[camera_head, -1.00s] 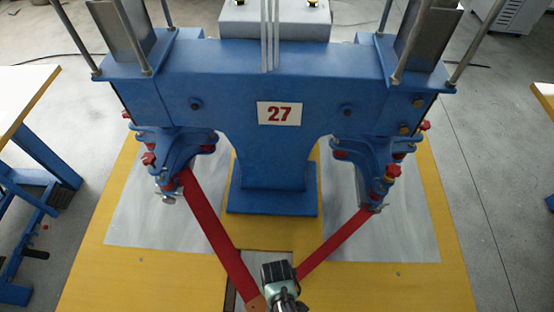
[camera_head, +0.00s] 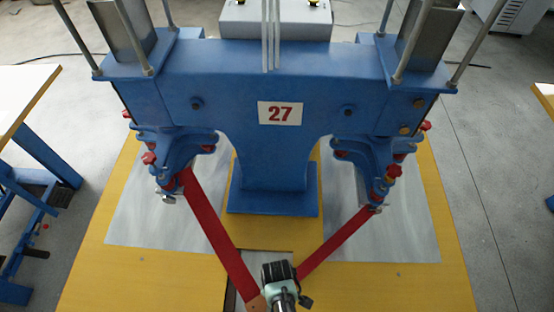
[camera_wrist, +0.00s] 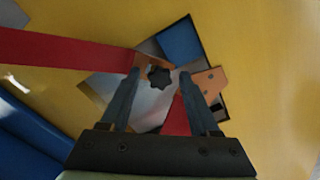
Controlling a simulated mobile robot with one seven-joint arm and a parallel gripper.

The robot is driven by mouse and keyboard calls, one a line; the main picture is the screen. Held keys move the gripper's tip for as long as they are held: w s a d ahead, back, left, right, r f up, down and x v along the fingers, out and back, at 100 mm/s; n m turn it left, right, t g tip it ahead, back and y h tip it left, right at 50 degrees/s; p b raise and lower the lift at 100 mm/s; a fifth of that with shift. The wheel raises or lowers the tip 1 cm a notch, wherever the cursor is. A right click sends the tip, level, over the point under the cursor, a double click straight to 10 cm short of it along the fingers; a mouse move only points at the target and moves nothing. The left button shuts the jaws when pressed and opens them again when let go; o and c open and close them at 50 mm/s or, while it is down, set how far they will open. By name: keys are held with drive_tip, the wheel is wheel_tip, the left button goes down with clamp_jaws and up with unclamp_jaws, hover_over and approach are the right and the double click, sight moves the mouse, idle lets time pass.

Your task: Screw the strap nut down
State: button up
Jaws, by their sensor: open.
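The strap nut is a dark star-shaped knob (camera_wrist: 159,77) in the wrist view. It sits by a copper end piece of a red strap (camera_wrist: 70,50) that comes in from the left. My gripper (camera_wrist: 159,73) is open, with one finger on each side of the nut; I cannot tell whether they touch it. A second red strap (camera_wrist: 176,116) shows between the fingers, and a copper tab with holes (camera_wrist: 210,82) lies right of them. In the head view, the left strap (camera_head: 215,230) and right strap (camera_head: 335,243) converge at my gripper (camera_head: 280,290), which hides the nut.
A blue welding frame marked 27 (camera_head: 280,113) stands over the yellow table (camera_head: 130,275). Its two blue heads hold the upper strap ends. Grey plates (camera_head: 165,220) lie under the heads. A dark-edged opening (camera_wrist: 180,45) surrounds the strap joint.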

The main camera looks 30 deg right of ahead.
drive_tip(key=n, duration=1.1)
drive_tip(key=shift+n, duration=0.4)
drive_tip(key=n, duration=0.4)
drive_tip(key=shift+n+b, duration=0.35)
drive_tip(key=shift+n, duration=0.05)
drive_tip(key=shift+w, duration=0.1)
